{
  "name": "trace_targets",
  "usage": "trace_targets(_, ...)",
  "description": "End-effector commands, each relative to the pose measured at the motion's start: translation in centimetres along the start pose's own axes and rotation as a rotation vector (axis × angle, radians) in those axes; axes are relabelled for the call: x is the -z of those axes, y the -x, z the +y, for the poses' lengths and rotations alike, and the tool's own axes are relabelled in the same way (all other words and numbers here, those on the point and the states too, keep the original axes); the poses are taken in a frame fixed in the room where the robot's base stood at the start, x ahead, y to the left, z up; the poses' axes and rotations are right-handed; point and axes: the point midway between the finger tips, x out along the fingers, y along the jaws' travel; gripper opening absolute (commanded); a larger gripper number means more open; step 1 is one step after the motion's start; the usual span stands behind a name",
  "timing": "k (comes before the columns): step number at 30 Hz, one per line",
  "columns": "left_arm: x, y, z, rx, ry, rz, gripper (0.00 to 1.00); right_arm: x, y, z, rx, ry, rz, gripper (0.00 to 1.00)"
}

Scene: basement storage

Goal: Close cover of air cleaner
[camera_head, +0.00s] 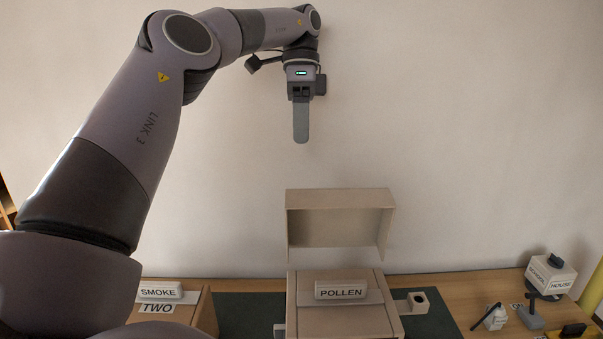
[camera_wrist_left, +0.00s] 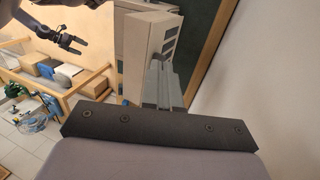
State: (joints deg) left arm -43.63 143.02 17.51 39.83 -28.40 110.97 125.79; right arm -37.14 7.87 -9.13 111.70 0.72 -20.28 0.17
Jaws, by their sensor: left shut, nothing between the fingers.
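The air cleaner is a tan box (camera_head: 305,317) with a POLLEN label (camera_head: 341,290) on top, at the bottom middle of the head view. Its cover (camera_head: 340,202), a tan shallow hood, stands raised behind and above the box, open side to the front. My left gripper (camera_head: 301,138) is shut and empty, pointing down in the air above the cover's upper left, apart from it. In the left wrist view its grey fingers (camera_wrist_left: 163,92) overlap a pale box with dark vents (camera_wrist_left: 150,38). A dark gripper (camera_wrist_left: 76,43), likely my right, shows there with its fingers apart.
A SMOKE block (camera_head: 160,292) lies on a box marked TWO at the left. A small block with a hole (camera_head: 418,300) juts out right of the air cleaner. Labelled items, including a HOUSE block (camera_head: 553,274), stand at the table's right. The wall behind is bare.

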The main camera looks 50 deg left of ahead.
Motion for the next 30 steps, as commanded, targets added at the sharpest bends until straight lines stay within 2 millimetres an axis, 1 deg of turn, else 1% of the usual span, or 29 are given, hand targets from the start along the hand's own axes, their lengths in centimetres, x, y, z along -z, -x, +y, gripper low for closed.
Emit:
trace_targets(11,0.0,-3.9,0.1,-0.003,-0.003,0.002,0.0,-0.2,-0.1,0.1,0.0,0.002,-0.001,1.0)
trace_targets(15,0.0,-5.7,0.1,-0.003,-0.002,0.001,0.0,-0.2,-0.1,0.1,0.0,0.002,-0.002,1.0)
trace_targets(21,0.0,-7.7,0.1,-0.002,-0.002,0.001,0.0,-0.1,0.0,0.1,0.0,0.002,-0.002,1.0)
trace_targets(25,0.0,-8.3,0.1,0.0,-0.001,0.002,0.0,-0.1,0.1,0.1,0.0,0.002,-0.002,1.0)
trace_targets(30,0.0,-8.6,0.1,0.001,0.0,0.001,0.0,-0.1,0.1,0.1,0.0,0.003,-0.002,1.0)
